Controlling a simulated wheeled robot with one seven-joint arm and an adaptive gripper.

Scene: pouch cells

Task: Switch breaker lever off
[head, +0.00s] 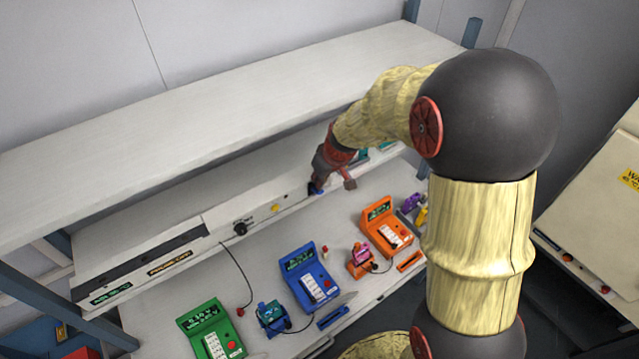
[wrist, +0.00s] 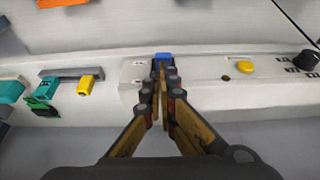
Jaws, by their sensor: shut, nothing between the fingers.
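A small blue part, which looks like the breaker lever (wrist: 163,56), is on the pale rail at the back of the bench. It sits just beyond my fingertips in the wrist view, and a blue bit shows at my gripper in the head view. My gripper (wrist: 163,76) is shut, with nothing between its fingers, pointing at the blue part. Whether the tips touch it I cannot tell. In the head view, my gripper (head: 317,184) is at the rail, and the lever's position is hard to see.
The rail also carries a yellow button (wrist: 244,66) and a black knob (wrist: 306,60). A yellow piece (wrist: 86,84) and a teal piece (wrist: 10,90) lie left in the wrist view. Green (head: 212,330), blue (head: 312,280) and orange (head: 385,228) devices stand on the bench. A shelf (head: 200,110) hangs above.

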